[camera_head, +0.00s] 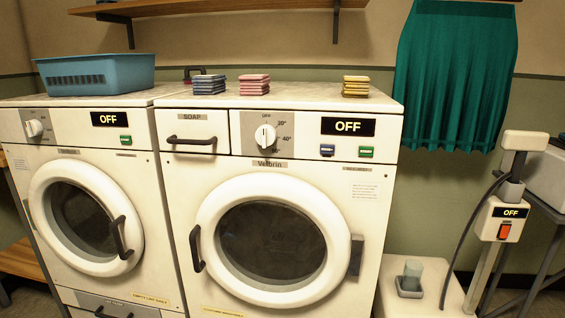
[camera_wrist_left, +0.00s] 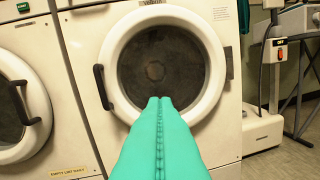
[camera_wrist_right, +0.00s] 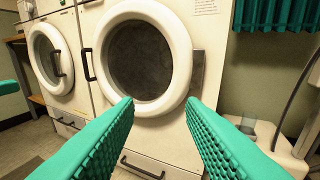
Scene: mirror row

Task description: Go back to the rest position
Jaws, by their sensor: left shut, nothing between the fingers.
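My left gripper (camera_wrist_left: 160,102) shows in the left wrist view as two green fingers pressed together, with nothing between them. It points at the round door of the right-hand washing machine and stands apart from it. My right gripper (camera_wrist_right: 160,103) shows in the right wrist view with its two green fingers spread wide and nothing between them. It faces the lower part of the same machine. Neither gripper shows in the head view. The right-hand washing machine (camera_head: 372,222) has its round door (camera_head: 216,212) shut, and its display reads OFF.
A second washing machine (camera_head: 142,162) stands at the left, with a blue basket (camera_head: 98,72) on top. Three stacks of folded cloths, blue (camera_head: 209,84), pink (camera_head: 254,84) and yellow (camera_head: 356,86), lie on the right-hand machine. A stand with a red switch (camera_head: 504,231) is at the right.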

